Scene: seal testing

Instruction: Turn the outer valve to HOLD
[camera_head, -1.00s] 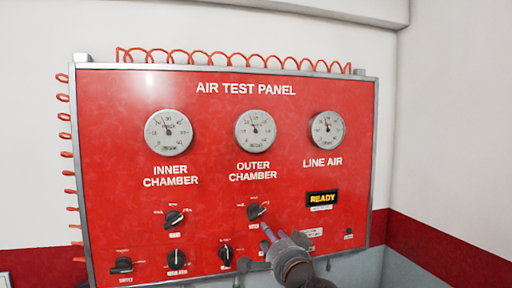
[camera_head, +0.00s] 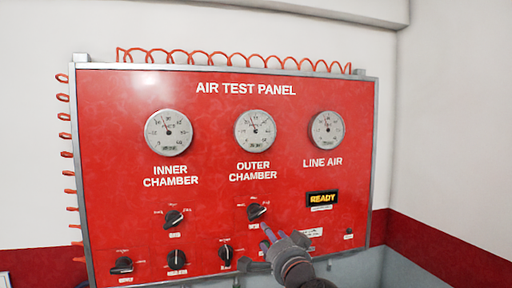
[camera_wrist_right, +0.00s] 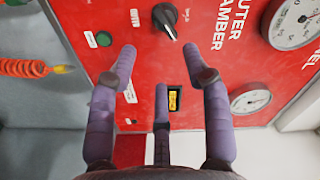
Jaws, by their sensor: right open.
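The outer valve is a black pointer knob (camera_head: 257,211) below the OUTER CHAMBER gauge on the red panel. Its pointer is toward the upper right; the small position labels are too blurred to read. It also shows at the top of the right wrist view (camera_wrist_right: 166,20), with a white mark on its pointer end. My right gripper (camera_head: 265,231) is just below and right of the knob in the head view. In the wrist view its purple fingers (camera_wrist_right: 166,65) are spread and empty, with the knob beyond the fingertips, apart from them. My left gripper is out of view.
The inner valve knob (camera_head: 174,218) is to the left. A lower row holds several black knobs, including one (camera_head: 226,252) left of my gripper. A READY display (camera_head: 322,199) is to the right. A green button (camera_wrist_right: 104,39) shows in the wrist view.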

